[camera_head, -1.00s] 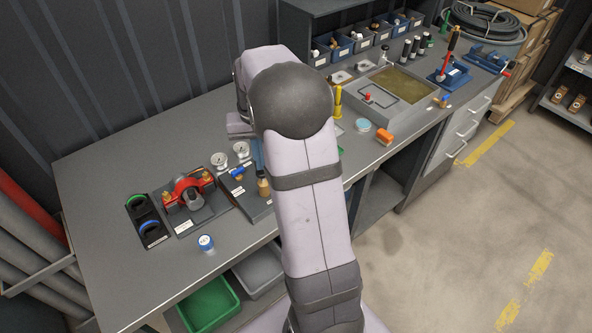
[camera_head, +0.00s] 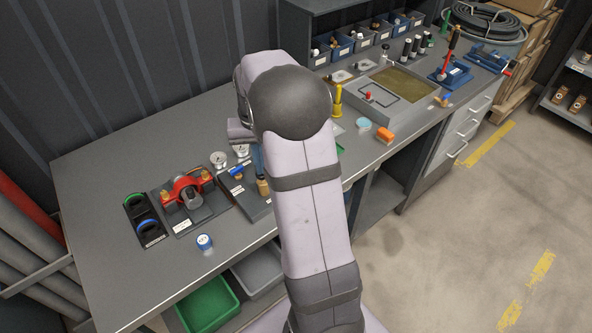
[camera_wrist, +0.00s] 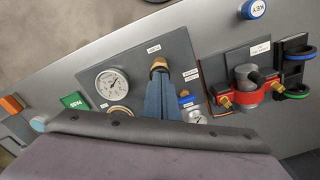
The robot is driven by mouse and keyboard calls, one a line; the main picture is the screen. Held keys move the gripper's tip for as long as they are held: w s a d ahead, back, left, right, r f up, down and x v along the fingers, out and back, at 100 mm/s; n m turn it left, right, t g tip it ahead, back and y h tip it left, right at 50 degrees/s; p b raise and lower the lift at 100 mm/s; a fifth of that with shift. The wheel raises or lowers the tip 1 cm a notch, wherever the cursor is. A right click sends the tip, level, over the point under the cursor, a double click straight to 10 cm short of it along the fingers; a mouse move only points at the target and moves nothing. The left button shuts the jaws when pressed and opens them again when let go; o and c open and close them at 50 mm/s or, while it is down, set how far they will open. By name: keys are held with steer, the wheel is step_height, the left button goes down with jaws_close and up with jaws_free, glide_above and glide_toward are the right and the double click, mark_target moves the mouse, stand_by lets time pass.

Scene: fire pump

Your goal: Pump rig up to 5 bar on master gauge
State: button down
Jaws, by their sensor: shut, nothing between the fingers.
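The rig is a dark plate (camera_head: 252,202) on the bench. In the wrist view the plate (camera_wrist: 178,48) carries a large white dial gauge (camera_wrist: 111,84), a brass fitting (camera_wrist: 158,63), a blue-handled valve (camera_wrist: 186,101) and a second gauge (camera_wrist: 200,120), partly covered. The dial readings are too small to read, and I cannot tell which gauge is the master. My gripper (camera_wrist: 158,78) has its blue fingers together and empty, with the tips at the brass fitting; contact is unclear. In the head view the brass fitting (camera_head: 263,187) stands just below the fingers.
A red clamp unit (camera_head: 187,189) and a black holder with green and blue rings (camera_head: 146,221) stand left of the rig. An orange block (camera_head: 385,135) and a grey tray (camera_head: 383,98) lie right.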

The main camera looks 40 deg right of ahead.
steer(key=shift+f, duration=0.65)
steer(key=shift+r, duration=0.1)
steer(key=shift+r+p, duration=1)
steer(key=shift+r, duration=0.35)
steer(key=shift+f, duration=0.25)
